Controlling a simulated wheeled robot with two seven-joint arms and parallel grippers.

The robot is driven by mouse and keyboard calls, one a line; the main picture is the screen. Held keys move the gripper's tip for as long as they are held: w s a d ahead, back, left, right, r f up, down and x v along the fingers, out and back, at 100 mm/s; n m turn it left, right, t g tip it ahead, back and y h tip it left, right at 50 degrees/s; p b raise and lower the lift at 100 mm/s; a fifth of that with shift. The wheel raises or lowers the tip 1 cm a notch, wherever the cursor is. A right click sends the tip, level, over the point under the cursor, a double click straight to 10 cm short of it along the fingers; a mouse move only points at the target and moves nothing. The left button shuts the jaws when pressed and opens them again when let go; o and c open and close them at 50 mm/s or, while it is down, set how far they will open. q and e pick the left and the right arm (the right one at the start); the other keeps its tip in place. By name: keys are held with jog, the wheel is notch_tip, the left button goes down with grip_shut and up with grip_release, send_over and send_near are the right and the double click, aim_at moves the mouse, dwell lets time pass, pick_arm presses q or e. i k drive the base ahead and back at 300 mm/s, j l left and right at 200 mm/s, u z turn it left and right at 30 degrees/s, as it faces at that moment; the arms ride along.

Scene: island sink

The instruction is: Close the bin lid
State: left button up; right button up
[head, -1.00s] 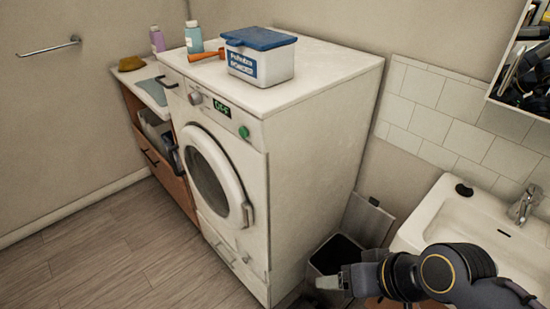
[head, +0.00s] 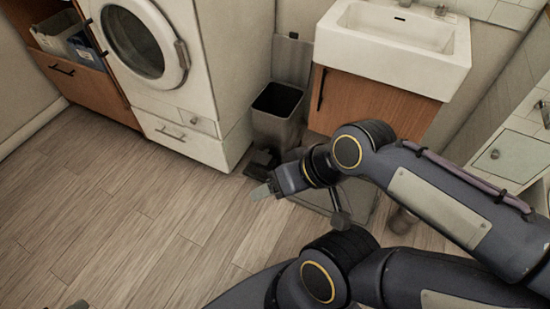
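The bin (head: 274,122) is a grey, open-topped container on the floor between the washing machine and the sink cabinet. Its lid (head: 292,60) stands raised and upright behind the opening, and the dark inside shows. A black pedal (head: 263,161) is at its front base. My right gripper (head: 262,191) is low in front of the bin, below the pedal in the picture and apart from the lid. Its fingertips are too small and edge-on to show whether they are open. A small dark tip at the bottom left edge may be my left gripper, but I cannot tell.
The washing machine (head: 205,60) stands close on the bin's left. The sink (head: 400,35) and its wooden cabinet (head: 372,98) stand on its right. The wooden floor (head: 120,215) at the left and front is clear.

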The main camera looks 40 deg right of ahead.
aim_at(291, 61)
jog(key=z, duration=1.35)
jog(key=i+j+u, duration=0.1)
jog(key=i+u, duration=0.25)
jog(key=i, duration=0.2)
jog(key=i+l+u, duration=0.1)
jog(key=i+u, duration=0.2)
jog(key=i, duration=0.3)
jog(key=i+l+u, duration=0.2)
jog(key=i+u, duration=0.15)
jog(key=i, duration=0.2)
